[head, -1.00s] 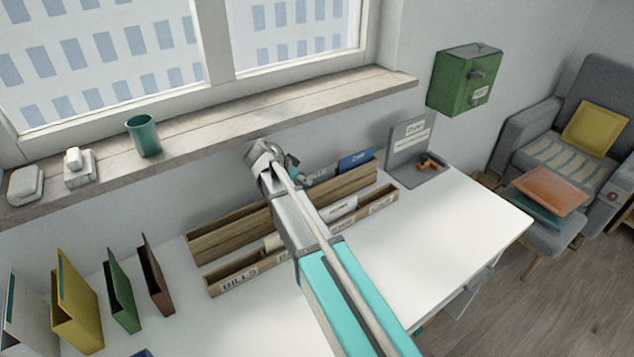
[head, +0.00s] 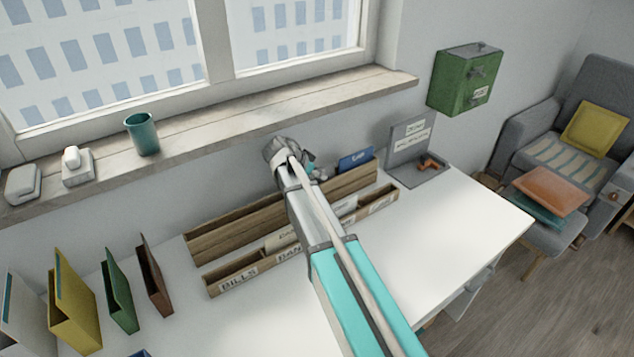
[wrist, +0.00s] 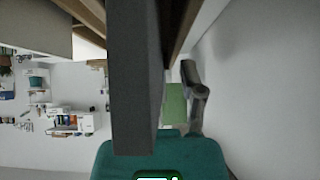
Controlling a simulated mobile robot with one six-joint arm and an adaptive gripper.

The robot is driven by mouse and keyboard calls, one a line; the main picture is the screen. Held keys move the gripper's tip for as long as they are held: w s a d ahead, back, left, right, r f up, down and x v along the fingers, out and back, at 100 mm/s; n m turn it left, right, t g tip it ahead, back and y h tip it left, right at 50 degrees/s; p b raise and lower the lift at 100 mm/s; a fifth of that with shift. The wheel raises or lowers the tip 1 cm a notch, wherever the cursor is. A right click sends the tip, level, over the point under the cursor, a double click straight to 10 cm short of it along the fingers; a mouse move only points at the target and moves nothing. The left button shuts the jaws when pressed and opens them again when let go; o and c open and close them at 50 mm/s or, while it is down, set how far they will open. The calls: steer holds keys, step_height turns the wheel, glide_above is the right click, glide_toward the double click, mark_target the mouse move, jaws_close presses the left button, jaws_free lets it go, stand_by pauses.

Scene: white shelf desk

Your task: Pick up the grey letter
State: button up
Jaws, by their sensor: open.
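My gripper (head: 318,173) is over the back row of the wooden letter rack, and the arm hides much of it in the head view. In the wrist view, a dark grey slab (wrist: 135,90), seemingly the grey letter seen nearly edge-on, runs down from the top, very close to the camera. One finger of my gripper shows to the right of the slab, apart from it. The other finger is hidden, apparently behind the slab. My gripper is open. I cannot make out the grey letter clearly in the head view.
The wooden rack (head: 222,283) has labelled slots, with a blue letter (head: 355,160) standing to the right of my gripper. A window sill (head: 230,112) juts out above and behind it. Upright folders (head: 120,290) stand at left. A grey stand (head: 405,150) is at right.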

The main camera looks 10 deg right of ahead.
jaws_close()
steer(key=shift+r, duration=0.1)
stand_by(0.6)
